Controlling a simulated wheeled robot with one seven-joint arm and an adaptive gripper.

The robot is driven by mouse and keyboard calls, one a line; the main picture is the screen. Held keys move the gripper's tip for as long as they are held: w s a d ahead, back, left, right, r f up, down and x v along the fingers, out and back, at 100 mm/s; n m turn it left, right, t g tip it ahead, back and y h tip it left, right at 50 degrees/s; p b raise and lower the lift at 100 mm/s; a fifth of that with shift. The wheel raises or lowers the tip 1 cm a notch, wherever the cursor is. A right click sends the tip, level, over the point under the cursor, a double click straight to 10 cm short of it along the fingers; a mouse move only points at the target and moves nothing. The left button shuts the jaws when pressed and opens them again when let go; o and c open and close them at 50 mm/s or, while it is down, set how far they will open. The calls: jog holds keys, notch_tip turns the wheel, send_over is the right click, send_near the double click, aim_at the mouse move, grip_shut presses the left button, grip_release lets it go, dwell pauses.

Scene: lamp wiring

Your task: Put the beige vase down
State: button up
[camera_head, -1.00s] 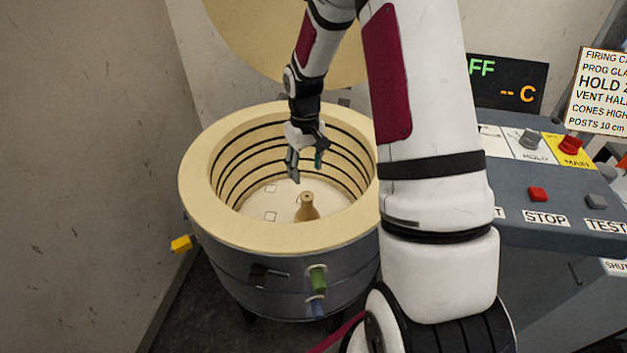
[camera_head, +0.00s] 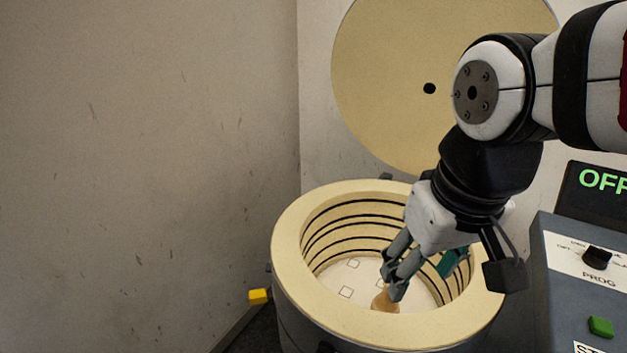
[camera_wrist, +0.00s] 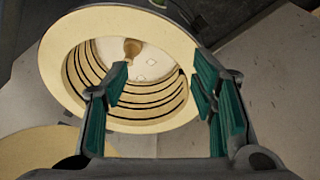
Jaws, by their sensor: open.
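The beige vase (camera_head: 385,301) stands on the white floor inside the round kiln (camera_head: 292,215). In the head view my gripper overlaps its upper part. In the wrist view the vase (camera_wrist: 132,48) shows near the far inner wall, beyond the left finger's tip and not between the fingers. My gripper (camera_head: 425,275) is over the kiln's opening with its fingers apart. In the wrist view the gripper (camera_wrist: 160,85) is wide open and empty, with green pads showing. Whether a finger touches the vase cannot be told.
The kiln's thick rim and ringed inner wall surround the vase. The open round lid (camera_head: 400,100) stands behind it. A control panel (camera_head: 570,262) with a display reading OFF (camera_head: 603,181) is at the right. A yellow block (camera_head: 259,296) sticks out at the kiln's left. Small white squares lie on the kiln floor.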

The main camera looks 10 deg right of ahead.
jog(key=s, duration=0.2)
jog(key=s+a, duration=0.1)
jog(key=s, duration=0.1)
jog(key=shift+s+a+f, duration=0.15)
jog(key=shift+s, duration=0.25)
jog(key=shift+t, duration=0.8)
notch_tip(320, 180, up, 5)
jog(key=p, duration=0.4)
jog(key=shift+r, duration=0.2)
jog(key=shift+w, duration=0.1)
jog(key=shift+c, duration=1.3)
